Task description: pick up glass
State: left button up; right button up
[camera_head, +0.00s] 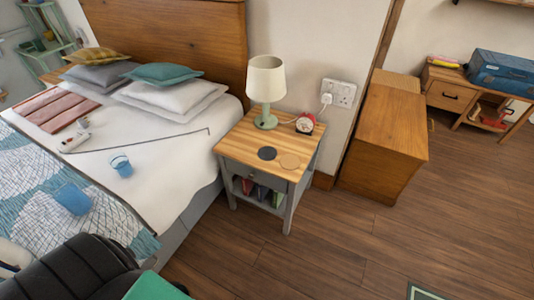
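A small blue glass-like tumbler (122,167) stands on the white sheet of the bed (160,165), near the blue patterned blanket. A second blue, cup-shaped thing (73,199) rests on the blanket, closer to me; it looks tilted or lying, and I cannot tell if it is also a glass. Neither of my grippers shows in this view, so I cannot see what they hold.
A dark thin stick (140,140) lies across the sheet behind the tumbler. The nightstand (240,145) carries a lamp (266,85), a red clock (305,124) and two coasters. A black ribbed chair-like thing (75,272) fills the lower left.

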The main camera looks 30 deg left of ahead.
aim_at(122, 166)
jog(key=u, duration=2.2)
